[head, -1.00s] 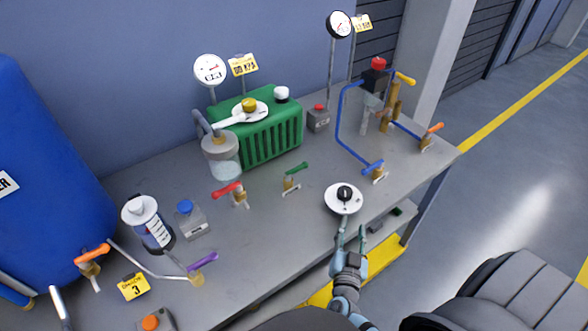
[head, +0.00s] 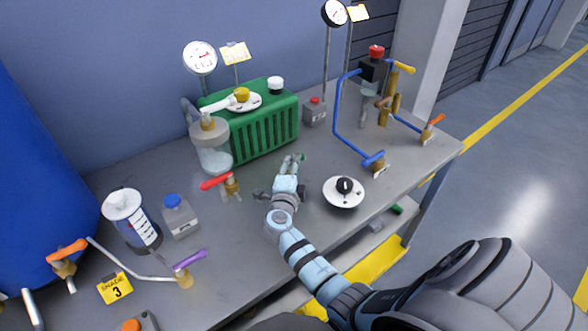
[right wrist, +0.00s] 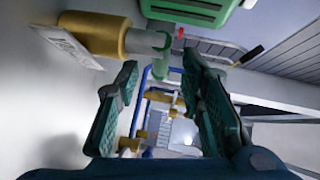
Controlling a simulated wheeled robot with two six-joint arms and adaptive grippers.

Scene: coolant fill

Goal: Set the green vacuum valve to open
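The green vacuum valve stands on the grey bench in front of the green pump. In the head view it is mostly hidden behind my right gripper (head: 292,163), with a bit of green handle (head: 302,158) showing at the fingertips. In the right wrist view the valve's brass body (right wrist: 95,37) lies at the upper left, with a grey stem and a green handle (right wrist: 163,62) close to the fingertips. The right gripper's fingers (right wrist: 160,68) are apart, with the handle near or between their tips. I cannot tell whether they touch it. My left gripper is not in view.
The red-handled valve (head: 217,182) stands close on the left. A white dial with a black knob (head: 344,191) sits to the right, near the bench's front edge. The green pump (head: 265,125) is behind. A blue-handled valve (head: 374,160) and blue pipe stand right.

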